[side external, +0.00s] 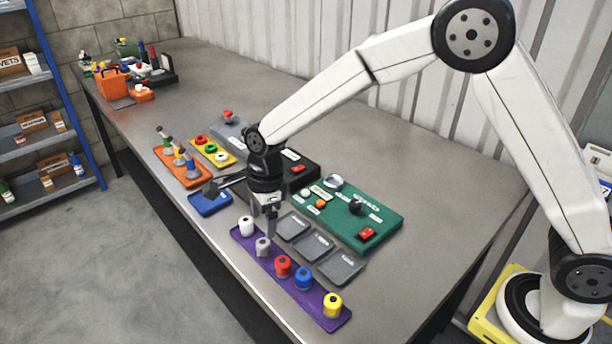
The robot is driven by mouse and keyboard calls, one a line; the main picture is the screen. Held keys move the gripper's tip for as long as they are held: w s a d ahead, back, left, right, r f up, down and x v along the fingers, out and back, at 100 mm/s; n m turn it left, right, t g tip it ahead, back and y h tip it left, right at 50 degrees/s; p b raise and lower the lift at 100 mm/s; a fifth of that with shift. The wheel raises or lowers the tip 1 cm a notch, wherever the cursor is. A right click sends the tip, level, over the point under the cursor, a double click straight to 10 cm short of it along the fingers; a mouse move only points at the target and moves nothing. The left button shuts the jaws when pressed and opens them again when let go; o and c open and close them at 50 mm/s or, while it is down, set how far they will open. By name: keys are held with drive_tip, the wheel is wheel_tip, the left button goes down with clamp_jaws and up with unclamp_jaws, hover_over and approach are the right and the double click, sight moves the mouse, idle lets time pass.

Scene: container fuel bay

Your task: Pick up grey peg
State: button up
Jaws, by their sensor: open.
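The grey peg (263,247) stands upright on the purple tray (318,310), between the white peg (246,226) and the red peg (283,266). A blue peg (304,279) and a yellow peg (333,305) stand farther along the same tray. My gripper (270,228) points down, open, just above and slightly right of the grey peg in the picture. I see nothing held between its fingers. Whether a finger touches the grey peg, I cannot tell from this angle.
Several small grey trays (341,268) lie right of the purple tray. A green panel (385,228) with a red switch is behind them.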

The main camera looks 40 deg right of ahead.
sight(263, 242)
drive_tip(key=shift+a+f, duration=0.15)
drive_tip(key=shift+f, duration=1.85)
drive_tip(key=shift+a+f, duration=0.15)
drive_tip(key=shift+f, duration=1.8)
drive_tip(key=shift+c, duration=0.2)
clamp_jaws()
drive_tip(key=shift+r, duration=0.15)
drive_tip(key=shift+r, duration=0.45)
drive_tip(key=s+d+r, duration=0.4)
drive_tip(key=s+r, duration=0.8)
drive_tip(key=s, duration=0.1)
drive_tip(key=shift+s, duration=0.15)
